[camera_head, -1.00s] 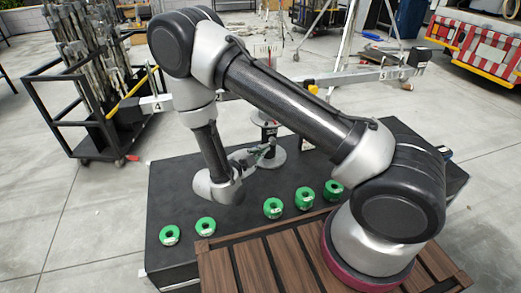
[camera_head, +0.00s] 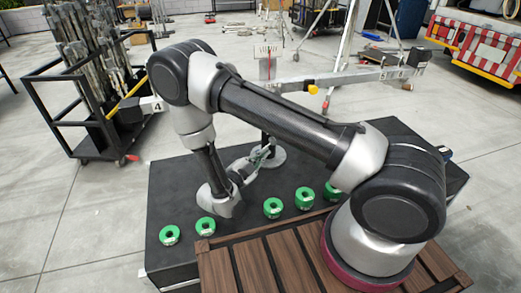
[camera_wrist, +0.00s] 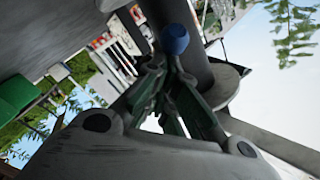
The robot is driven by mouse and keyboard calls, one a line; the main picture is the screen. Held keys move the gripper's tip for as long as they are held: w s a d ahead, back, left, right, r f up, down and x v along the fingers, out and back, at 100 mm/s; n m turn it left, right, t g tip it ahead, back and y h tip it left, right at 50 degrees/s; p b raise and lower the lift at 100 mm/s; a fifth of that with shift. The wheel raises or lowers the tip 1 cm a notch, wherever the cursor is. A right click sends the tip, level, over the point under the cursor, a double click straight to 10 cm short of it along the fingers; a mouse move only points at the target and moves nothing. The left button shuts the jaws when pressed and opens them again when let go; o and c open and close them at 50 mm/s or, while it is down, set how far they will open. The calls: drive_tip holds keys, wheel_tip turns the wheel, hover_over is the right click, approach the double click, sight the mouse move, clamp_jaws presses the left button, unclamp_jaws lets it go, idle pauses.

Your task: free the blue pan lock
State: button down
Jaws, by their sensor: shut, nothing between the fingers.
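The blue pan lock (camera_wrist: 174,40) shows in the wrist view as a small blue knob near the top centre, beside a dark post (camera_wrist: 190,60). My gripper (camera_wrist: 172,68) is shut and empty, its fingertips just below the knob in that picture; I cannot tell whether they touch it. In the head view my gripper (camera_head: 266,150) points up and right at the post on the black platform. The blue lock is not visible there; my arm covers much of the post.
A long beam (camera_head: 345,79) crosses above the platform behind my arm, with a yellow knob (camera_head: 312,89). Several green ring weights, such as one at the left (camera_head: 169,235), stand along the near part of the black platform (camera_head: 170,195). A cart of stands (camera_head: 90,100) is at left.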

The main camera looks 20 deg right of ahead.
drive_tip(key=shift+f, duration=0.35)
idle(0.4)
